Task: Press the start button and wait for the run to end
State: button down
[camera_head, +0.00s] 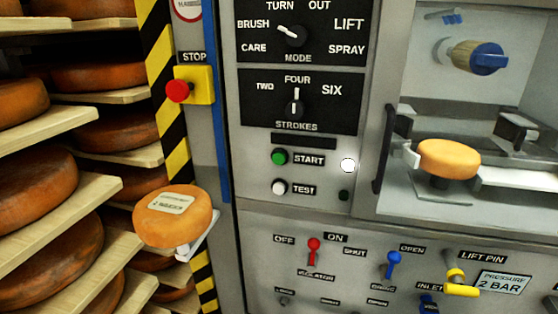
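The green start button (279,157) sits on the left of the machine's grey front panel, beside its START label. Nothing touches it. A round white lamp (348,165) to its right looks bright. The white TEST button (279,187) is just below. A small dark round spot (344,195) lies under the lamp. Inside the machine's chamber at the right, an orange cheese wheel (449,158) rests on a dark support. My gripper is not in view.
A red STOP button (178,91) on a yellow box is at the left. A labelled cheese (172,215) sits on a pale bracket below it. The mode knob (292,36) points towards BRUSH, the strokes knob (296,107) at FOUR. Valve levers line the lower panel; shelved cheeses fill the left.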

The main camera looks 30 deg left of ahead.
aim_at(278, 158)
jog(key=z, duration=0.95)
jog(key=i, duration=0.6)
jog(key=u, duration=3.7)
